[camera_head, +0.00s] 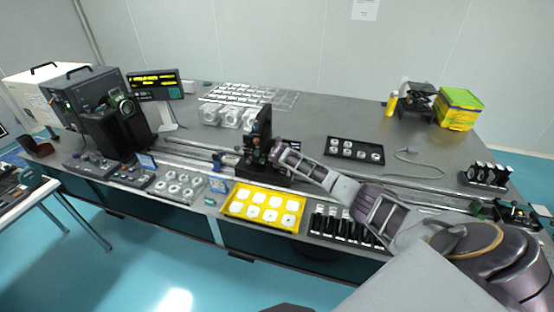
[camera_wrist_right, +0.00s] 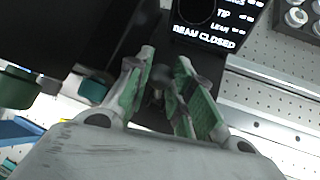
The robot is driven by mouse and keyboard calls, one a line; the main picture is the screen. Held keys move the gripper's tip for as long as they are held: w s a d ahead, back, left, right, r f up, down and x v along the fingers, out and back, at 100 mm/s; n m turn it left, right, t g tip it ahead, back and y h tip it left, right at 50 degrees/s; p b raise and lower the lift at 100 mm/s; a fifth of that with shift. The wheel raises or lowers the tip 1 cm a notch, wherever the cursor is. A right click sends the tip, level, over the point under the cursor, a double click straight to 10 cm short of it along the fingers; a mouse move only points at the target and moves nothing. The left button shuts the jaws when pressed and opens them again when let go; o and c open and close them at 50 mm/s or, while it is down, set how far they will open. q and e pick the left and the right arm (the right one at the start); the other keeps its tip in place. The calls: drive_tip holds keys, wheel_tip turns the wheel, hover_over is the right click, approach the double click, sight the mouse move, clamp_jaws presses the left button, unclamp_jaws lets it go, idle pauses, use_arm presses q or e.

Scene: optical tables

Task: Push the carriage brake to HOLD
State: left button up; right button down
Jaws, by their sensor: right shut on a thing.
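The carriage (camera_head: 262,128) is a black upright unit on a dark base, standing on the rail at the middle of the table in the head view. My right gripper (camera_head: 277,150) reaches it from the right, at its right side. In the right wrist view my right gripper's green-padded fingers (camera_wrist_right: 165,82) are shut on a small dark part (camera_wrist_right: 158,74) in front of a black panel (camera_wrist_right: 212,22) that reads "BEAM CLOSED". I cannot tell whether this part is the brake lever, nor read any HOLD mark. My left gripper is out of view.
A yellow tray (camera_head: 233,207) of white parts lies in front of the carriage. A rack of black holders (camera_head: 318,223) stands under my right arm. A black tray (camera_head: 331,149) lies behind the arm. The rail (camera_head: 190,157) runs along the table, and a display (camera_head: 153,82) stands at left.

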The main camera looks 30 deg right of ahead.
drive_tip(key=shift+w+d+g+y, duration=0.3)
drive_tip(key=shift+g+y, duration=0.1)
drive_tip(key=shift+y, duration=0.1)
drive_tip(key=shift+w+d+f+g+y+b, duration=0.15)
drive_tip(key=shift+w+d+g+y+b, duration=0.1)
drive_tip(key=shift+g+y+b, duration=0.35)
drive_tip(key=shift+m, duration=0.3)
drive_tip(key=c, duration=1.2)
unclamp_jaws()
drive_tip(key=shift+d, duration=0.1)
drive_tip(key=shift+c, duration=0.2)
